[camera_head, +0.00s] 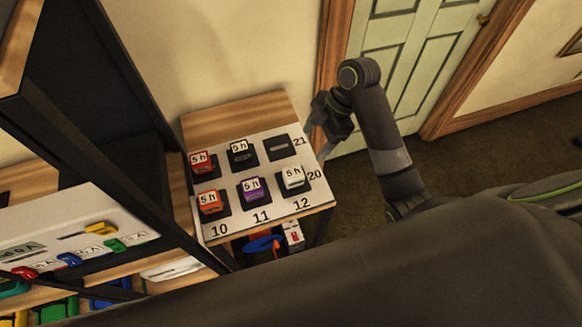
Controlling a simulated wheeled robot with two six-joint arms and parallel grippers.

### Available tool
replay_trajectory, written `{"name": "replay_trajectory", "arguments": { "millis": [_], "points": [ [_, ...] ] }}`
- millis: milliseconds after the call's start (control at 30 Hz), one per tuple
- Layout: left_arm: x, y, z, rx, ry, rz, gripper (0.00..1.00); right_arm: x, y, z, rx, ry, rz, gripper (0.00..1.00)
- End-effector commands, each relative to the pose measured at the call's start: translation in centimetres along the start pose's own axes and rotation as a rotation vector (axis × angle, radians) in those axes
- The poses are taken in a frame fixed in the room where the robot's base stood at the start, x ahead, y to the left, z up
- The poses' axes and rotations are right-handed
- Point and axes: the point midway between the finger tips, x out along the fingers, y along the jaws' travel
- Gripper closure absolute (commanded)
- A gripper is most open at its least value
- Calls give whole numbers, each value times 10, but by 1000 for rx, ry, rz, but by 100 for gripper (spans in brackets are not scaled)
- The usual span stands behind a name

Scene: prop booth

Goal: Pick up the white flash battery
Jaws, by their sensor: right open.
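The white flash battery (293,178) sits in a dark slot at the front right of a white charging board (225,229), near the printed numbers 12 and 20. It carries a "5 h" label. My right gripper (317,140) is open and empty, beyond the board's right edge. It is above and to the right of the white battery, apart from it. My left gripper does not show.
Orange (209,201), purple (253,190), red (202,163) and black (241,153) batteries sit in neighbouring slots. The back right slot (279,147) looks empty. A dark-framed shelf (140,110) stands at the left. Floor is clear near the green door (408,60).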

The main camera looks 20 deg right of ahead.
Motion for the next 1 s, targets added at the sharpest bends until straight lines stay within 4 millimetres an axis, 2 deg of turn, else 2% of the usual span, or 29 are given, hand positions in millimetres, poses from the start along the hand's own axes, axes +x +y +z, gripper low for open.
{"name": "replay_trajectory", "arguments": {
  "millis": [733, 767, 800, 1000],
  "points": [
    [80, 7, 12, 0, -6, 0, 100, 101, 0, 2, -4, 2, -4, 31],
    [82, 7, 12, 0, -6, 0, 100, 104, 0, 2, -4, 3, -4, 31],
    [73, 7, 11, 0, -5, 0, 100, 106, -1, 0, -2, 4, -8, 31],
    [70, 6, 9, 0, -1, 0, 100, 121, 0, 0, -4, 1, -3, 31]
  ]
}}
